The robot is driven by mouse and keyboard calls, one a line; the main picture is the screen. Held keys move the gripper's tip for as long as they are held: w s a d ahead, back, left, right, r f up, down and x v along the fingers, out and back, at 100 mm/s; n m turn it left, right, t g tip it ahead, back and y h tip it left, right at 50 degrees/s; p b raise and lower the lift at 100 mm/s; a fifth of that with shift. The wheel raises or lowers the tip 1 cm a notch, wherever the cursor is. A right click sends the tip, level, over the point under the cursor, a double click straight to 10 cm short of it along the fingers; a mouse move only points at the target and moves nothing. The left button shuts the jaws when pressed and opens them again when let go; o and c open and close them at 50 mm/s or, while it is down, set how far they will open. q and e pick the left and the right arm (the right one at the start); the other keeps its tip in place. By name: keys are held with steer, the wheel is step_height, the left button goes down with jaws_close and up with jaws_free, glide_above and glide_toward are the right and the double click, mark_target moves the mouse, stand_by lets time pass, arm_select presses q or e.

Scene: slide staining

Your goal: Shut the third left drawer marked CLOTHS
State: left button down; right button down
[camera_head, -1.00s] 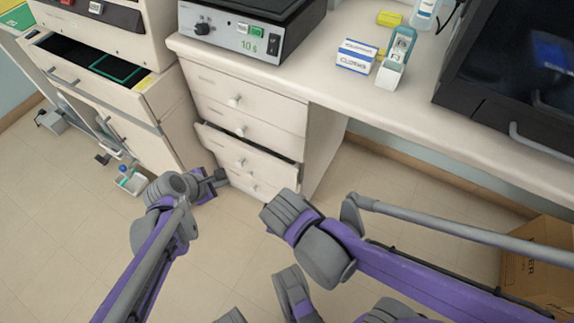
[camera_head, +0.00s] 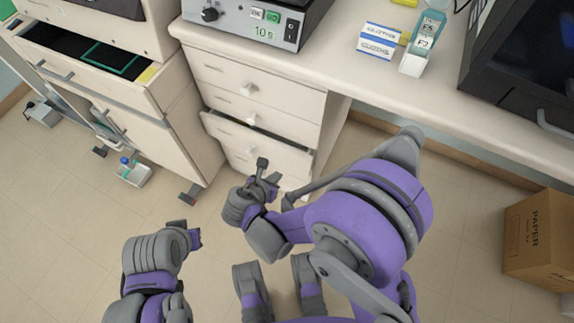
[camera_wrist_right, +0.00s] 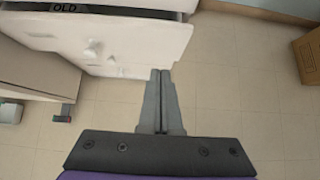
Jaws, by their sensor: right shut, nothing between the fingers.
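The third drawer (camera_head: 228,132) down in the white column under the bench stands partly open, with a dark gap above its front. Its white front also shows at the upper left of the wrist view (camera_wrist_right: 150,42), with a pale knob. No CLOTHS marking is readable. My right gripper (camera_head: 263,164) is in front of the drawer column in the head view. Its fingers (camera_wrist_right: 160,74) are shut and empty, near the lower right of the drawer front; contact cannot be told. My left gripper (camera_head: 195,238) is low at the left, away from the drawers, its fingers unclear.
Another open drawer (camera_head: 120,82) juts from the left cabinet. A grey pedal (camera_head: 189,197) and a small tray (camera_head: 133,174) are on the floor. A cardboard box (camera_head: 540,240) stands at right. The bench carries a device (camera_head: 265,30) and small boxes (camera_head: 379,42).

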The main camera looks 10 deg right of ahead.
mark_target(294, 157)
steer(key=shift+w+d+r+b+x, duration=0.2)
steer(key=shift+w+r+b+x, duration=0.15)
steer(key=shift+x, duration=1.6)
steer(key=shift+w+d+r+b+x, duration=0.2)
steer(key=shift+r+b+x, duration=0.2)
steer(key=shift+x, duration=1.6)
steer(key=shift+w+d+r+b+x, duration=0.3)
steer(key=shift+b+x, duration=0.1)
steer(key=shift+x, duration=1.55)
